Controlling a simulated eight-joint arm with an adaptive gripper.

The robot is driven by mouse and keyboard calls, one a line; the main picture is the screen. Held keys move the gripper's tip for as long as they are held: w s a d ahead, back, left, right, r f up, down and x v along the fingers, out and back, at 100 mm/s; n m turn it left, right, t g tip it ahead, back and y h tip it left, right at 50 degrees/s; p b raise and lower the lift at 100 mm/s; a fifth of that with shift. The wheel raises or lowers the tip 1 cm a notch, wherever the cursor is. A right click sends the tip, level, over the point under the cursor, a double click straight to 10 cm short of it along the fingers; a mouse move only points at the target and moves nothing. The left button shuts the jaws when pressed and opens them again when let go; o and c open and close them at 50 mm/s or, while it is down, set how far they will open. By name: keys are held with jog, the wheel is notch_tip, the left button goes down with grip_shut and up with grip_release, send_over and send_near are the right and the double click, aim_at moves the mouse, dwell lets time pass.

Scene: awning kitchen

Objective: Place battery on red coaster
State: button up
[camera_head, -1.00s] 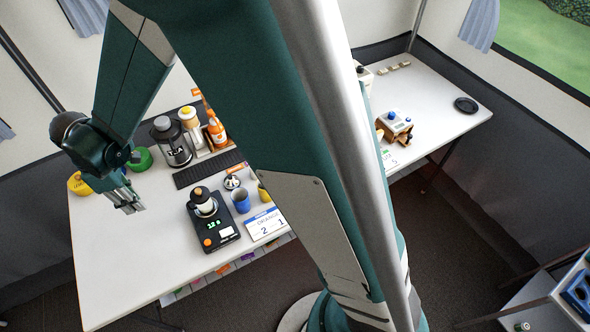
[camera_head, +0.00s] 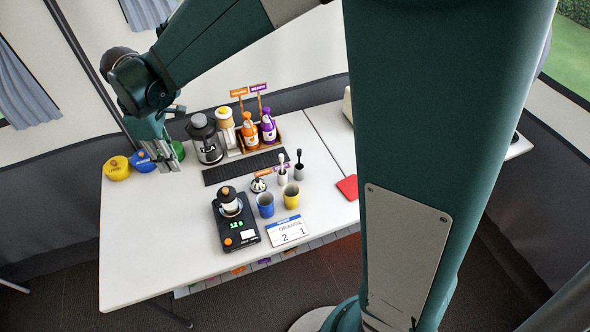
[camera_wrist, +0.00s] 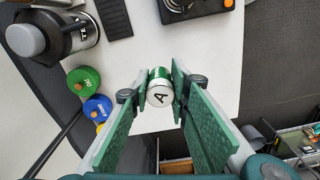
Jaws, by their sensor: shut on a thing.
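The battery (camera_wrist: 160,93), a small green-and-white cylinder with a letter A on its pale end, sits between the two green fingers of my gripper in the wrist view. My gripper (camera_head: 168,162) is shut on it, above the left back part of the white table in the head view. I cannot make out the battery in the head view. The red coaster (camera_head: 348,187) lies flat on the table, right of the cups and well to the right of my gripper. My arm hides part of its right side.
Yellow (camera_head: 117,168) and blue (camera_head: 142,161) lidded pots stand at the table's left end. The front left tabletop is clear.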

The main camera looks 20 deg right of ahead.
jog(key=w+d+m, duration=0.2)
jog(key=d, duration=1.5)
jog(key=m, duration=0.8)
send_over(353, 186)
notch_tip(353, 186, down, 11)
jog(key=shift+s+f, duration=0.1)
jog(key=shift+f, duration=0.15)
jog(key=shift+f+b, duration=0.85)
jog(key=shift+f, duration=1.95)
jog(key=shift+f+b, duration=0.6)
jog(key=shift+f, duration=1.45)
